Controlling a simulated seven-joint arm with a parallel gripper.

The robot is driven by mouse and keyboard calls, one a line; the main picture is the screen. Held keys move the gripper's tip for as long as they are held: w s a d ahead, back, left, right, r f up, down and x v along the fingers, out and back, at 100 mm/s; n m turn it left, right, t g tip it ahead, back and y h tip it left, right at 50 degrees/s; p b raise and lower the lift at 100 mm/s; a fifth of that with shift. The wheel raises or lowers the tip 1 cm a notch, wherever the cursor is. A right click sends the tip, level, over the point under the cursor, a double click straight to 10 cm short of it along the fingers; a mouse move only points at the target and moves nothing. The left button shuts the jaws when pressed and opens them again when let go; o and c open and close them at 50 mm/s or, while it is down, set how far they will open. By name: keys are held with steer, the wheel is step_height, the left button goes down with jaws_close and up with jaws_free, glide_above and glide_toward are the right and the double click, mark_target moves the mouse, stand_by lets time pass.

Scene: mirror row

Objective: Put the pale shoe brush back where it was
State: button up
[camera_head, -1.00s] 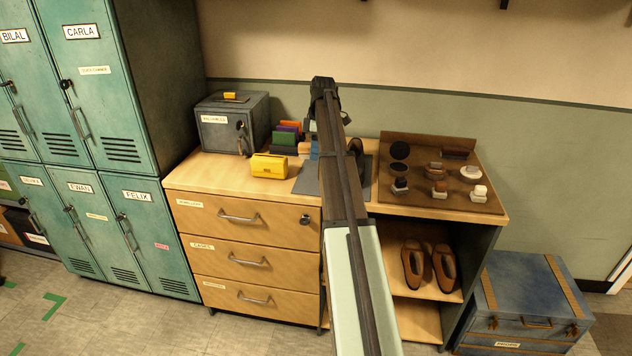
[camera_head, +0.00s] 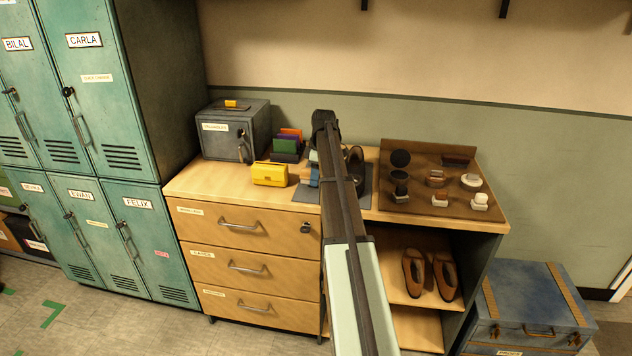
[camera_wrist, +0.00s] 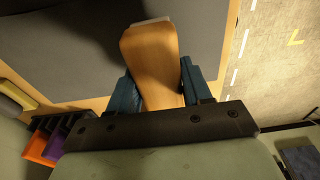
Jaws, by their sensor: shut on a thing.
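My gripper (camera_wrist: 158,86) is shut on a brush with a light wooden body (camera_wrist: 151,52), its blue fingers on either side of it. A thin pale strip shows at the brush's far end in the wrist view; the bristles are mostly hidden. The brush is over the grey mat (camera_wrist: 65,45), near the edge of the wooden top; I cannot tell whether it touches the mat. In the head view the arm hides most of the gripper and the brush. A brown board (camera_head: 415,207) at the right holds several brushes and tins.
A yellow case (camera_head: 269,174), a rack of coloured items (camera_head: 286,145) and a grey metal box (camera_head: 226,140) stand left of the mat. A dark rounded object (camera_head: 356,157) stands just right of my arm. Brown shoes (camera_head: 430,273) are on the shelf below.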

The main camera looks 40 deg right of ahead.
steer(key=shift+f, duration=1.25)
steer(key=shift+f, duration=0.1)
steer(key=o, duration=1)
steer(key=r, duration=0.8)
steer(key=s+d+r, duration=0.1)
steer(key=r, duration=0.3)
steer(key=shift+r, duration=0.1)
